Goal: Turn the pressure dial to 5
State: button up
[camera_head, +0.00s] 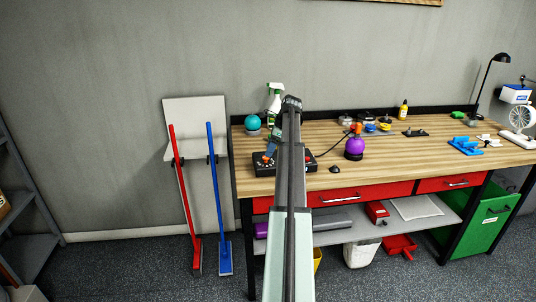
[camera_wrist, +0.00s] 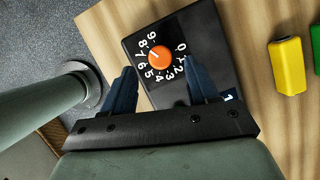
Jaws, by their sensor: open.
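The pressure dial is an orange round knob (camera_wrist: 160,56) on a black box (camera_wrist: 180,25), with white digits around it. A faint pale mark on the knob seems to point to the upper left, toward the 7 and 8, but it is too small to be sure. A small blue display on the box shows what looks like a 1. The box (camera_head: 263,169) also shows on the workbench in the head view, partly behind my arm. My gripper (camera_wrist: 162,72) is open, its dark blue fingers on either side of the knob; I cannot tell whether they touch it.
The wooden workbench (camera_head: 376,151) also holds a teal ball (camera_head: 253,123), a spray bottle (camera_head: 274,100) and a purple round object (camera_head: 354,148). A yellow block (camera_wrist: 286,66) and a green block (camera_wrist: 317,45) lie right of the box in the wrist view.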

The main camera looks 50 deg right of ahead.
aim_at(266, 159)
jog(key=shift+x, duration=1.6)
jog(key=c, duration=1)
